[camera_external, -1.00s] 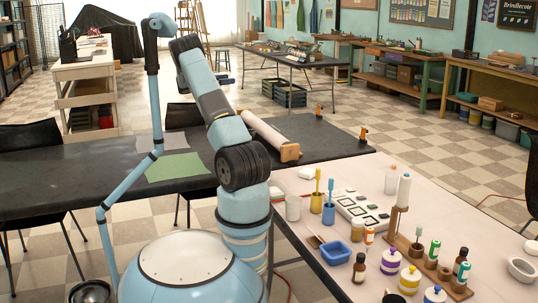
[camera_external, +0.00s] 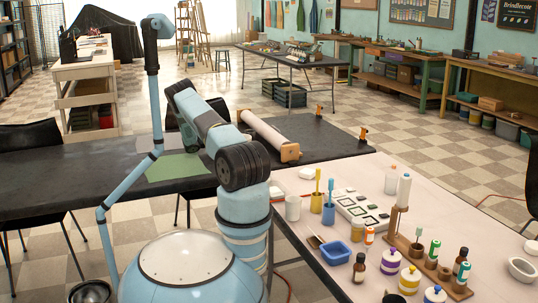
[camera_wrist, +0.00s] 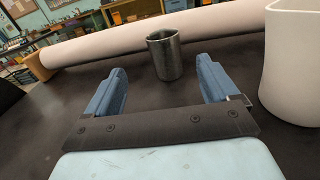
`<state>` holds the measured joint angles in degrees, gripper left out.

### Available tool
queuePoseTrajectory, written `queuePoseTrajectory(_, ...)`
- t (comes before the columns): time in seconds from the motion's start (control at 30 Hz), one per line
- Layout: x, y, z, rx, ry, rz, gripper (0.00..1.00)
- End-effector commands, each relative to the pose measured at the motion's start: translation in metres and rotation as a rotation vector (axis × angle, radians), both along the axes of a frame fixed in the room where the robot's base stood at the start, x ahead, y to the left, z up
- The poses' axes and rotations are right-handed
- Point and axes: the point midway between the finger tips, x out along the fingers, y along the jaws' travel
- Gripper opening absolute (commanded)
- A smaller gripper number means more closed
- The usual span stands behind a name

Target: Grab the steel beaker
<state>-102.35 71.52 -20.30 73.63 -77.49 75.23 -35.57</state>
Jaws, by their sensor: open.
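The steel beaker (camera_wrist: 165,55) stands upright on the black tabletop in the wrist view. It is a dark grey metal cylinder, a little beyond my fingertips and between their lines. My gripper (camera_wrist: 160,83) is open, with its two blue fingers apart and nothing between them. In the external view the beaker cannot be made out; my arm (camera_external: 205,125) reaches over the black table (camera_external: 325,138) and hides my gripper.
A white vessel (camera_wrist: 292,65) stands close on the right in the wrist view. A long pale roll (camera_wrist: 100,52) with wooden ends lies behind the beaker. A green sheet (camera_external: 176,167) lies on the black table. The pale table (camera_external: 440,205) at right holds bottles and jars.

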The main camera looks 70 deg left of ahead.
Motion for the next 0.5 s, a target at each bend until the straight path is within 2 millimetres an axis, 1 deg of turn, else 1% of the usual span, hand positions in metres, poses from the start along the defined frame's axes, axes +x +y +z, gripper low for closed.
queuePoseTrajectory(0.4,0.066,0.005,0.001,0.000,0.000,-0.002,0.87)
queuePoseTrajectory(0.5,0.075,0.005,0.001,0.000,0.000,-0.001,0.87)
